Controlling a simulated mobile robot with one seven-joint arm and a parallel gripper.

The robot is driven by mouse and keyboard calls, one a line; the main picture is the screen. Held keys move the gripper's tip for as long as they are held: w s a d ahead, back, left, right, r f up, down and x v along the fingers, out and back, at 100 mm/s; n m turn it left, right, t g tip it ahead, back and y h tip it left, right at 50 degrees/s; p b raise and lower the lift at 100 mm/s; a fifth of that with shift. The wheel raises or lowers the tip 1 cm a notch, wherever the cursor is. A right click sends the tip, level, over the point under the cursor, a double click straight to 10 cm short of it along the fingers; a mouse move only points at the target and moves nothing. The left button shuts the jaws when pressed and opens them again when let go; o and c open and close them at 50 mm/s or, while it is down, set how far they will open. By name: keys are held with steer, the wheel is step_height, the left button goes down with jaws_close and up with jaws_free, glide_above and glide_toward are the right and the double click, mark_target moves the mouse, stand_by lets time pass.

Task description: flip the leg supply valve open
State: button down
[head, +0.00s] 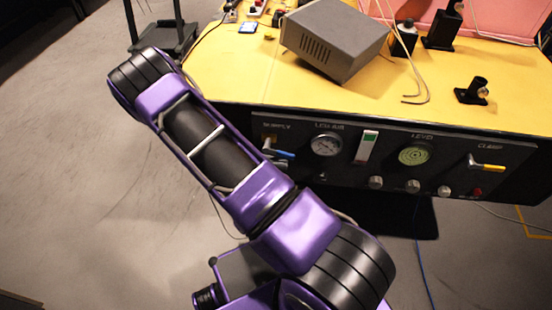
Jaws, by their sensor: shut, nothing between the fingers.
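A black control panel (400,150) runs along the front edge of the yellow table. The valve under the label that seems to read "SUPPLY" has a blue lever (282,154) at the panel's left end. The lever lies nearly level, pointing right and slightly down. Its brass-coloured body shows at its left end. My purple arm crosses the picture just left of and below this valve, covering part of the panel's lower left. My gripper is not visible in the head view.
A yellow-handled valve (487,166) sits at the panel's right. Between the valves are a round gauge (326,145), a green-and-white indicator (366,147), a green dial (413,155) and several knobs. A tilted grey box (335,40) stands on the yellow tabletop (230,80). Open floor lies left.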

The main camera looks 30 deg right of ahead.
steer(key=w+a+f, duration=0.2)
steer(key=w+a, duration=0.4)
steer(key=a, duration=0.2)
steer(key=shift+w+a+b, duration=0.15)
steer(key=shift+a+b, duration=0.1)
steer(key=shift+b, duration=0.1)
